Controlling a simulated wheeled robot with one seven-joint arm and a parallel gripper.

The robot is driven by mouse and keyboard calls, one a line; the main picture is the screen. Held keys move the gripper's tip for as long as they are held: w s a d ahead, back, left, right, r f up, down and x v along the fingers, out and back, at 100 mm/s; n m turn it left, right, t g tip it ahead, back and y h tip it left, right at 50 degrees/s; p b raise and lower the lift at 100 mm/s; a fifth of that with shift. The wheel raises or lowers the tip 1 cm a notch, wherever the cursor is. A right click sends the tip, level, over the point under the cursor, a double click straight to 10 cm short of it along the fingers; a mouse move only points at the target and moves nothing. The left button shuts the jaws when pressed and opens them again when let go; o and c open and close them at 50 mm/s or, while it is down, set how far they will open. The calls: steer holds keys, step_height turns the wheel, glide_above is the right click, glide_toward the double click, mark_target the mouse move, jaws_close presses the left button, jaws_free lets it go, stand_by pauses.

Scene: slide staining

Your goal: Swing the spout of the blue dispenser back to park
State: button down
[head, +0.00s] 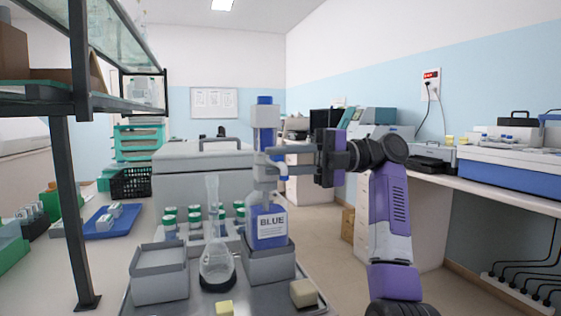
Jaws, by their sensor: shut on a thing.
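The blue dispenser stands upright in a grey holder (268,266). Its bottle (268,228) is blue with a white label reading BLUE, and a tall pale pump head with a blue cap (265,124) rises above it. The dispenser's spout (283,172) is a short pale and blue piece at the pump's right side, bending downward. My gripper (277,166) reaches in from the right at pump height and is shut on the spout. The fingers partly hide the spout and the pump's middle, so the exact contact is hard to see.
A glass flask (217,262) with a tall neck stands left of the bottle, close to it. Another grey holder (160,273) is further left. Several green-capped jars (195,216) stand behind. A beige block (303,293) lies at front right. A dark-framed shelf (72,165) rises at left.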

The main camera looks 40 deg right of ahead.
steer(key=c, duration=1.3)
jaws_free()
steer(key=shift+p+v, duration=0.35)
steer(key=shift+v, duration=3.55)
